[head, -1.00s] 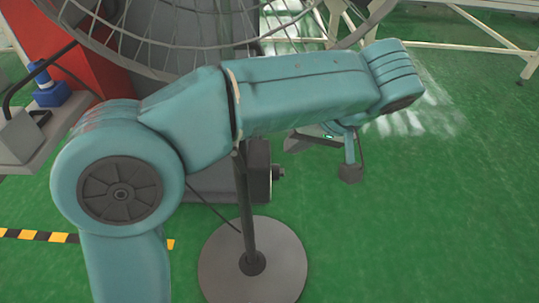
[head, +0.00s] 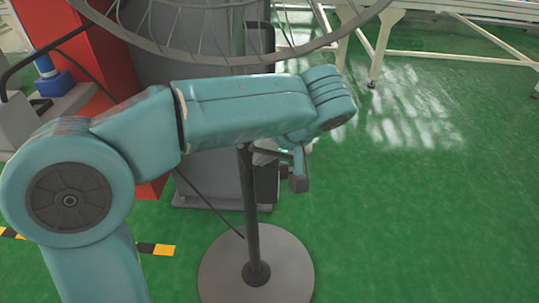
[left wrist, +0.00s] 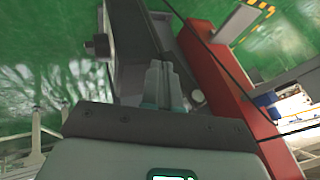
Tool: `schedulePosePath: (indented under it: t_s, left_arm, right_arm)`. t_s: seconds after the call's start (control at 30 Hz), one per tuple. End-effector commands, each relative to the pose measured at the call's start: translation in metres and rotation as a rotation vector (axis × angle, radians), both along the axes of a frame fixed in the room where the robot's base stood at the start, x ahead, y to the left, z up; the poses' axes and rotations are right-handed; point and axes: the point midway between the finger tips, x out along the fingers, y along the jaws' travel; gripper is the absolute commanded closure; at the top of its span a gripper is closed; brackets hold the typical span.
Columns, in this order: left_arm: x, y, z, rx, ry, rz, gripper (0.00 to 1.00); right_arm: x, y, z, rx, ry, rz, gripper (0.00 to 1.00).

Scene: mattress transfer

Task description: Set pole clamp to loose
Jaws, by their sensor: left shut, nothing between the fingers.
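The fan's dark pole (head: 251,215) rises from a round grey base (head: 217,278) on the floor. My left forearm crosses in front of the pole's upper part, and I cannot make out the pole clamp, which is likely hidden there. My left gripper (head: 264,157) is just below the end of that forearm, close to the pole, mostly hidden in the head view. In the left wrist view its two fingers (left wrist: 163,66) are together with nothing between them. I cannot tell whether they touch the pole. My right gripper is not in view.
The fan's wire cage (head: 225,55) hangs above my left arm. A grey cabinet (head: 199,188) and a red column (head: 104,52) stand behind it; the red column shows in the left wrist view (left wrist: 222,75). White frames (head: 382,45) stand at the back right. Green floor is clear at right.

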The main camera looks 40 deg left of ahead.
Motion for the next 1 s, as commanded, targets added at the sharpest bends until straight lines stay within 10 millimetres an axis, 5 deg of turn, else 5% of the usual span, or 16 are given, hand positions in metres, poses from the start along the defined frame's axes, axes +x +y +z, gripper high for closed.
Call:
schedulePosePath:
  t_s: [0.37,1.0]
  left_arm:
    - [-0.007,0.011,-0.008,0.119,0.078,0.001,1.00]
    - [-0.004,0.005,-0.007,0.047,0.034,0.009,1.00]
  right_arm:
    - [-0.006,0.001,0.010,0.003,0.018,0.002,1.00]
    - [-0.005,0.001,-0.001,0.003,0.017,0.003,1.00]
